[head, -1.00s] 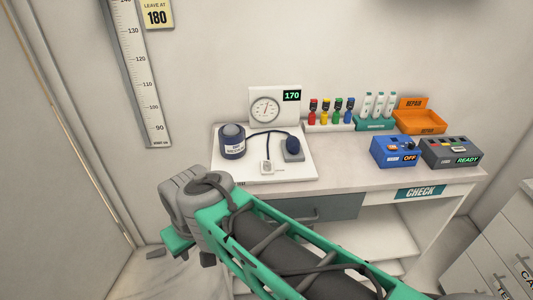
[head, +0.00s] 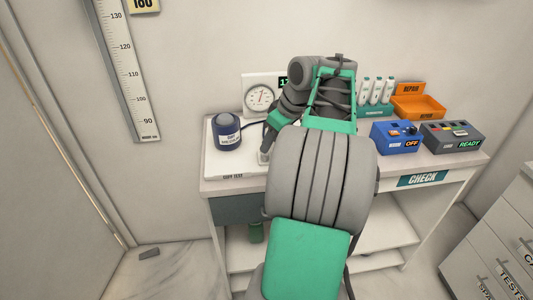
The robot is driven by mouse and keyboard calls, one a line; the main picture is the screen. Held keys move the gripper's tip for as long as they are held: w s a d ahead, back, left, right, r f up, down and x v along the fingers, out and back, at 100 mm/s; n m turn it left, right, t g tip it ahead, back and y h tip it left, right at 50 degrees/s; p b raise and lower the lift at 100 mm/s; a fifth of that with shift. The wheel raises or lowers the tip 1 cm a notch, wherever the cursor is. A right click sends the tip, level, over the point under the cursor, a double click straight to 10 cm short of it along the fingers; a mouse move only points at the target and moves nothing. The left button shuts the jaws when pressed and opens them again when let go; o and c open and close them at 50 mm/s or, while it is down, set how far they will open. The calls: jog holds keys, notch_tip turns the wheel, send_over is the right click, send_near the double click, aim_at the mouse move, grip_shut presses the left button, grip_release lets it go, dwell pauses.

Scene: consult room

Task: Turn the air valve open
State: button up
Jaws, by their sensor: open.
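The air valve (head: 262,158) is a small pale block on the white cuff test board (head: 222,163); only a sliver shows beside my gripper. My gripper (head: 267,143) points down at the valve's place and hides most of it; I cannot tell whether the fingers touch it. The jaws are open, though the gap between them is hard to see. The dark blue cuff (head: 227,132) stands upright left of my gripper. The round dial gauge (head: 260,98) is behind. My arm hides the bulb, most of the hose and most of the gauge's digital readout.
A blue box reading OFF (head: 397,137) and a dark grey box reading READY (head: 453,136) stand on the desk at right. An orange repair bin (head: 418,107) and white bottles in a rack (head: 376,92) are behind them. A drawer cabinet (head: 500,235) stands at lower right.

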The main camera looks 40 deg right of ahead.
aim_at(265, 156)
jog(key=x, duration=0.5)
jog(key=shift+f, duration=0.2)
grip_shut()
